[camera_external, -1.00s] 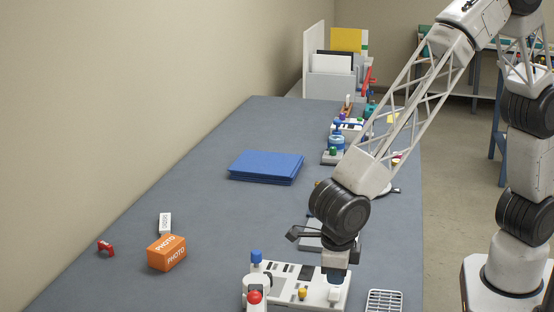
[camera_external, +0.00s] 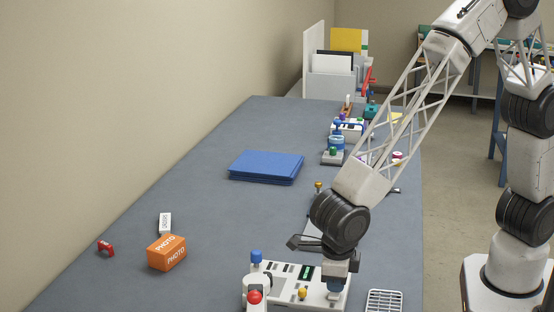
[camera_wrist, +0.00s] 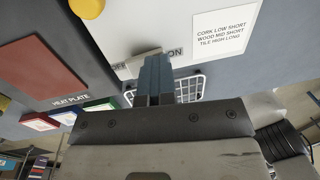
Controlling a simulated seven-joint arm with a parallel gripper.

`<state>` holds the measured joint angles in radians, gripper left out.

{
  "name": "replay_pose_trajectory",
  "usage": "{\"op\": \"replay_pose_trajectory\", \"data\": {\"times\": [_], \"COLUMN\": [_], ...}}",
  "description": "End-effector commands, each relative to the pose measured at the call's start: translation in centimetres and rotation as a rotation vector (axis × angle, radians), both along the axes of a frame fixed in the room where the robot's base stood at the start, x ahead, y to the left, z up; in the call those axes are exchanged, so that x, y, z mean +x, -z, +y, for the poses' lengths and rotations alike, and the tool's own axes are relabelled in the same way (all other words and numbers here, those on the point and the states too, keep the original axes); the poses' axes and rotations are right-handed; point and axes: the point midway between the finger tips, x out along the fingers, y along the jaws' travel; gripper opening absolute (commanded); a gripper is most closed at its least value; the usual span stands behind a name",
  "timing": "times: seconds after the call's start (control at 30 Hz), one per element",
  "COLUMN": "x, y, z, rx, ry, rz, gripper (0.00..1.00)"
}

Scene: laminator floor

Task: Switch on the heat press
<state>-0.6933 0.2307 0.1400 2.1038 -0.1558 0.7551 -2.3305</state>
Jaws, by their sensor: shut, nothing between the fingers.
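The heat press (camera_external: 285,293) is a white machine at the front of the bench, with a blue knob, a red knob, a yellow knob and a small display (camera_external: 306,272) lit green. In the wrist view its white panel (camera_wrist: 125,22) carries OFF and ON labels. A pale switch (camera_wrist: 140,64) lies between the labels, partly hidden by my fingers. My gripper (camera_external: 335,288) is shut and empty, down at the panel's right end. In the wrist view my gripper's closed fingertips (camera_wrist: 157,62) are right beside the switch, on its ON side; contact is unclear.
A card (camera_wrist: 221,27) lists cork, wood and tile settings. A dark red plate (camera_wrist: 38,68) labelled heat plate lies left in the wrist view. A white rack (camera_external: 384,301) stands right of the press.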

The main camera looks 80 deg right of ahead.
Motion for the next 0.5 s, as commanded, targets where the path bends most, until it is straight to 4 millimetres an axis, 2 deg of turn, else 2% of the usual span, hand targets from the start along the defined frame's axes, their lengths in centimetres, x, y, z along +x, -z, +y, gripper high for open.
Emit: {"op": "replay_pose_trajectory", "data": {"times": [0.03,0.5], "x": [-0.07,-0.21], "y": [0.80,1.75], "z": [-0.43,-1.15], "rx": [-0.006,-0.015], "ry": [0.001,0.003], "rz": [0.006,0.015], "gripper": [0.00,0.00]}}
